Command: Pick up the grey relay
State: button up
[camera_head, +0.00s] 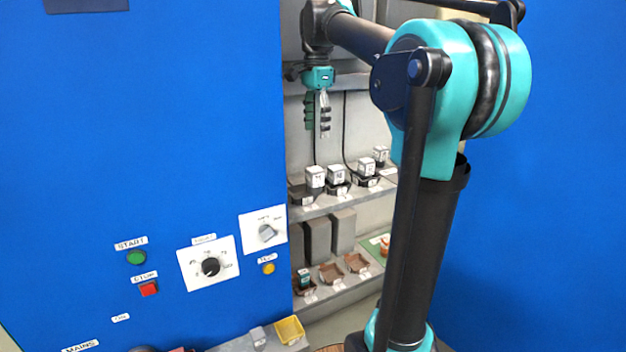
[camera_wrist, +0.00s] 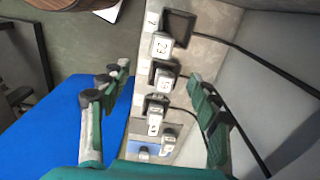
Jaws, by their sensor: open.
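Several small grey relays with pale, labelled tops stand in a row of dark sockets on the upper shelf: one at the left (camera_head: 316,177), one beside it (camera_head: 337,176), then one further right (camera_head: 367,167) and one at the far end (camera_head: 380,154). I cannot tell which one the task means. The wrist view shows relays between the fingers, one at the top (camera_wrist: 161,46), one below it (camera_wrist: 167,82) and one lower (camera_wrist: 154,122). My gripper (camera_head: 318,128) is open and empty, pointing down above the row; it also shows in the wrist view (camera_wrist: 157,88).
Dark cables hang down the cabinet's back wall. A lower shelf holds tall grey blocks (camera_head: 343,231), brown trays (camera_head: 331,273) and a small green-sided part (camera_head: 304,279). A blue panel with knobs and buttons (camera_head: 150,160) borders the left. A yellow bin (camera_head: 289,330) stands below.

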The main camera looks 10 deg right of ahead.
aim_at(315, 169)
notch_tip(315, 169, down, 9)
jog(key=shift+a+f, duration=0.2)
jog(key=shift+f, duration=2.45)
jog(key=shift+c, duration=0.5)
jog(key=c, duration=1.3)
jog(key=shift+r, duration=0.2)
